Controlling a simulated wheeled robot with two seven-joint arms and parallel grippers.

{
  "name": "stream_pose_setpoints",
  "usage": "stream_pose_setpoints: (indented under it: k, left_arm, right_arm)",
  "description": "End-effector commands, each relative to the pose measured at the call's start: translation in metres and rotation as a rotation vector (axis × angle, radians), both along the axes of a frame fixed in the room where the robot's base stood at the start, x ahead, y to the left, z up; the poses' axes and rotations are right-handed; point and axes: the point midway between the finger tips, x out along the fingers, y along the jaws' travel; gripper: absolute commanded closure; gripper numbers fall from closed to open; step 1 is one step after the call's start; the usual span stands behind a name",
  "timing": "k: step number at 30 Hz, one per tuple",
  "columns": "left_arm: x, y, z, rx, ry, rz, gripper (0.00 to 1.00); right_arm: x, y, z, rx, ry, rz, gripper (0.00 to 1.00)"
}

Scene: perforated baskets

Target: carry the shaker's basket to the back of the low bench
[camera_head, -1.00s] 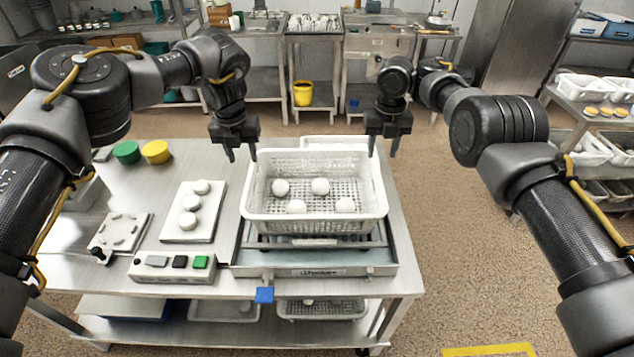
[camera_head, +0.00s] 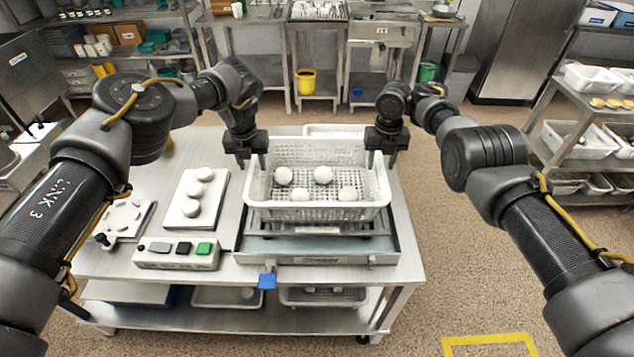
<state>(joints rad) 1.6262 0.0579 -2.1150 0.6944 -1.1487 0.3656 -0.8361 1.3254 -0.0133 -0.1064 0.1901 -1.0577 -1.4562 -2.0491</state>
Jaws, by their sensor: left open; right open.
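The shaker's basket (camera_head: 318,213) is white and perforated, with several round white balls (camera_head: 322,175) on its floor. It sits level on the shaker (camera_head: 330,247), a grey metal unit at the front of the steel bench (camera_head: 210,261). My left gripper (camera_head: 251,168) is open at the basket's left wall, towards its back corner. My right gripper (camera_head: 381,164) is open at the right wall, opposite it. Neither holds the basket; I cannot tell whether the fingers straddle the rim or touch it.
Another white basket rim (camera_head: 335,130) shows directly behind the shaker's basket. Left of it lie a white board with white balls (camera_head: 194,200), a button box (camera_head: 176,254) and a small plate (camera_head: 127,218). A blue tab (camera_head: 267,281) sticks out at the front. Floor is clear on the right.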

Motion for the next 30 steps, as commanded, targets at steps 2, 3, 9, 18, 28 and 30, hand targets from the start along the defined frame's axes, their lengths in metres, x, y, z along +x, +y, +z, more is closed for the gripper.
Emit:
stream_pose_setpoints:
  k: [2, 3, 9, 18, 28, 30]
  left_arm:
    - [0.0, -0.001, -0.009, 0.001, 0.0, -0.001, 0.57]
    - [0.001, -0.001, -0.012, 0.001, -0.001, 0.0, 0.57]
    - [0.003, -0.001, -0.022, -0.001, -0.001, -0.003, 0.57]
    - [0.003, 0.0, -0.023, -0.001, -0.001, -0.001, 0.58]
    - [0.003, -0.001, -0.023, -0.001, -0.001, -0.001, 1.0]
    - [0.003, 0.0, -0.023, -0.001, -0.001, -0.001, 1.0]
  right_arm:
    - [-0.001, -0.001, -0.009, -0.001, 0.0, -0.001, 0.57]
    - [-0.001, -0.001, -0.012, -0.001, -0.001, -0.001, 0.57]
    - [0.0, -0.001, -0.023, 0.0, -0.001, -0.002, 0.57]
    - [0.0, -0.001, -0.024, 0.0, -0.001, -0.001, 0.58]
    - [0.0, -0.001, -0.023, -0.001, -0.001, -0.002, 1.0]
    - [0.0, -0.001, -0.023, -0.001, -0.001, -0.002, 1.0]
